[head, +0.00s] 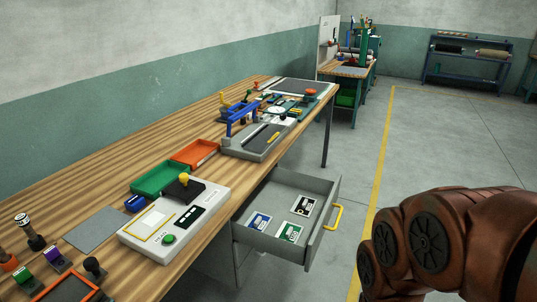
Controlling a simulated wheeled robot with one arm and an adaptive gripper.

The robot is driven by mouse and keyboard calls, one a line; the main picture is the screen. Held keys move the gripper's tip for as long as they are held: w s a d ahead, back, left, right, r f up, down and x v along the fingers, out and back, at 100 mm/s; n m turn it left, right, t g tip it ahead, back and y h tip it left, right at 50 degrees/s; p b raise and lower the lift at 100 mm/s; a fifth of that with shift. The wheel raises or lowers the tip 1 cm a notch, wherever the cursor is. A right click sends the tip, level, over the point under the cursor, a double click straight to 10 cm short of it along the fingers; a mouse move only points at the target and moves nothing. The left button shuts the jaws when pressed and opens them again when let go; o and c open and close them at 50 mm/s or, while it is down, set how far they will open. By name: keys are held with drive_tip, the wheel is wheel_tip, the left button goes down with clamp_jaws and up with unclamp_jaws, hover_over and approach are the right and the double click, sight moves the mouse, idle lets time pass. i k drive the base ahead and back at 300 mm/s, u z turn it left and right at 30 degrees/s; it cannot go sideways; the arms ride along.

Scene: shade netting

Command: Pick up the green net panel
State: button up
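An open grey drawer (321,227) under the bench holds three small flat pieces. One is a green and white piece (289,232) near the front side. A blue and white piece (258,222) lies to its left and a black and white piece (303,205) lies farther back. The green piece is the likeliest match for the green net panel, but it is too small to tell whether it is net. My arm fills the lower right, right of the drawer and apart from it. My gripper is outside the picture.
The drawer's yellow handle (334,217) sticks out to the right. The wooden bench (90,205) carries a white control box (145,232), a green tray (159,178), an orange tray (195,154) and several tools.

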sight(289, 232)
drive_tip(key=z, duration=0.05)
drive_tip(key=k, duration=0.65)
drive_tip(key=u, duration=0.5)
drive_tip(key=i, duration=0.55)
drive_tip(key=u, duration=0.55)
drive_tip(key=i, duration=0.8)
drive_tip(key=z, duration=0.15)
